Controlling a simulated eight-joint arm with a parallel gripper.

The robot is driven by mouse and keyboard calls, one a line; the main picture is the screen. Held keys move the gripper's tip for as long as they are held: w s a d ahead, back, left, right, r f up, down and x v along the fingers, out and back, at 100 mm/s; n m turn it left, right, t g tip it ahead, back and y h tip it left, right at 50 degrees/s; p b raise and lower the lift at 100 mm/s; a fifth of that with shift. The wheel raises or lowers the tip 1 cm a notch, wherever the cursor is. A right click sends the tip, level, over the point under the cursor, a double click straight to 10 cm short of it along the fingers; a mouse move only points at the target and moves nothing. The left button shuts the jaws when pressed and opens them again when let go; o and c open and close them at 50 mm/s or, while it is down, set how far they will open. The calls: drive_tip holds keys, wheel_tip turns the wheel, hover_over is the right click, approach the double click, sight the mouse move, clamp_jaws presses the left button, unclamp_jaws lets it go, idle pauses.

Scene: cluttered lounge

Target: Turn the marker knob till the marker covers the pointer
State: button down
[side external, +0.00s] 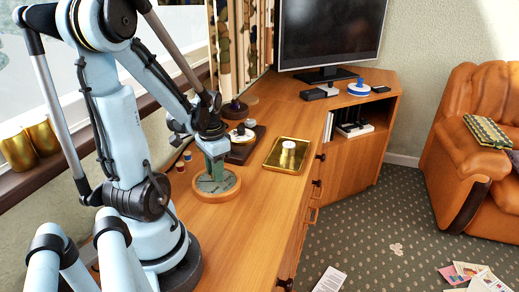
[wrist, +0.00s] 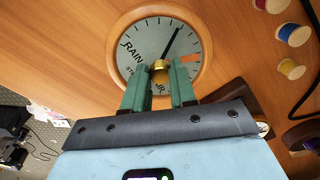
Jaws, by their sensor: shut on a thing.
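A round barometer with a wooden rim and grey dial lies on the tabletop, seen in the side view (side external: 206,195) and the wrist view (wrist: 124,35). A thin black pointer (wrist: 172,41) slants up and right from the dial's middle. The brass marker knob (wrist: 160,67) stands at the dial's centre. My gripper (wrist: 160,82), with green fingers, is shut on the knob from above; it also shows in the side view (side external: 214,168). An orange patch (wrist: 191,58) shows at the dial's right. I cannot make out a separate marker hand; the fingers hide the dial's lower part.
Several thread spools (wrist: 294,34) lie beside the barometer. A gold tray (side external: 270,160) holds a white cylinder (side external: 288,147). A dark board (side external: 237,156) bearing round items stands close behind my gripper. The wooden tabletop between barometer and tray is mostly clear.

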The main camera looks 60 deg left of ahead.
drive_tip(key=shift+n, duration=0.3)
drive_tip(key=n, duration=0.5)
drive_tip(key=shift+w, duration=0.1)
drive_tip(key=n, duration=0.5)
idle(0.5)
drive_tip(key=c, duration=0.9)
unclamp_jaws()
wheel_tip(320, 180, up, 12)
drive_tip(key=shift+w, duration=0.2)
